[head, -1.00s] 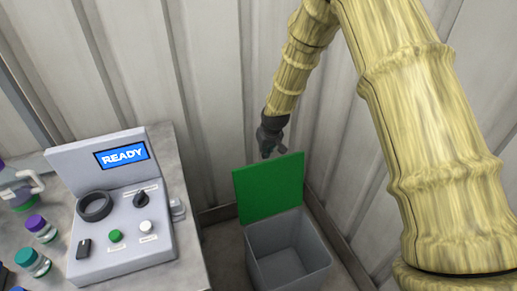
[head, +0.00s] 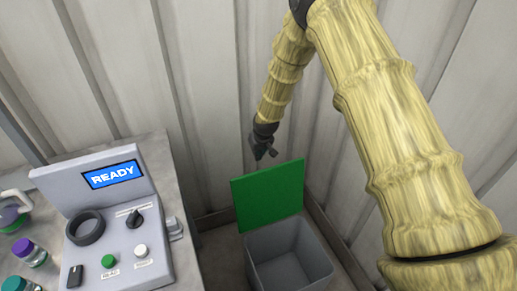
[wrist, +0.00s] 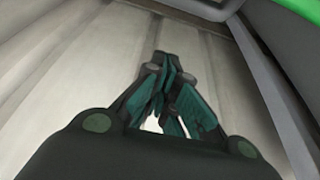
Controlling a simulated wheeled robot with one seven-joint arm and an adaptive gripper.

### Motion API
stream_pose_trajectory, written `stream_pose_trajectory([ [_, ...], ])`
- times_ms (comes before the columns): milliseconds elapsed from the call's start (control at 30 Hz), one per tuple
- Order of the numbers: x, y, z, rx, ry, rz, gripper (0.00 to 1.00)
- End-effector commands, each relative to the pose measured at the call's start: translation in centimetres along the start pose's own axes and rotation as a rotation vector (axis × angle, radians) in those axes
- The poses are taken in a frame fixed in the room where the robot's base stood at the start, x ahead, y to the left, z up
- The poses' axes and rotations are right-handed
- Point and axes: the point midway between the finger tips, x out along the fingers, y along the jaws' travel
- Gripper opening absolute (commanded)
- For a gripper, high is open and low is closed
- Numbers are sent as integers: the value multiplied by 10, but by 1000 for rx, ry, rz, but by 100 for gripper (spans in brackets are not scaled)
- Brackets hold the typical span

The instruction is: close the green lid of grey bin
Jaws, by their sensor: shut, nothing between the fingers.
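The green lid (head: 268,194) stands up, open, at the back edge of the grey bin (head: 322,262) in the head view. The bin is open at the top and looks empty inside. My gripper (head: 265,155) is shut and empty, pointing down just above and behind the lid's top left edge, near the wall. Whether it touches the lid cannot be told. In the wrist view, my gripper's fingers (wrist: 168,90) are together. A piece of the green lid (wrist: 304,8) shows at the top right corner.
A grey control console (head: 120,225) with a lit READY screen stands on a bench (head: 158,150) at left. Capped bottles (head: 30,252) stand beside it. Corrugated wall panels (head: 190,80) are close behind my gripper and to the right of the bin.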

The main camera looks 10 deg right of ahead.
Motion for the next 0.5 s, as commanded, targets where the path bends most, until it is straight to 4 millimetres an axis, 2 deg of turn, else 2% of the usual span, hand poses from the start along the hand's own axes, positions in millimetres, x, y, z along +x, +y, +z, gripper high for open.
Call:
stream_pose_trajectory([
  [367, 34, 1, 1, 2, -1, 1, 0],
  [500, 27, 1, 15, 2, -1, 1, 0],
])
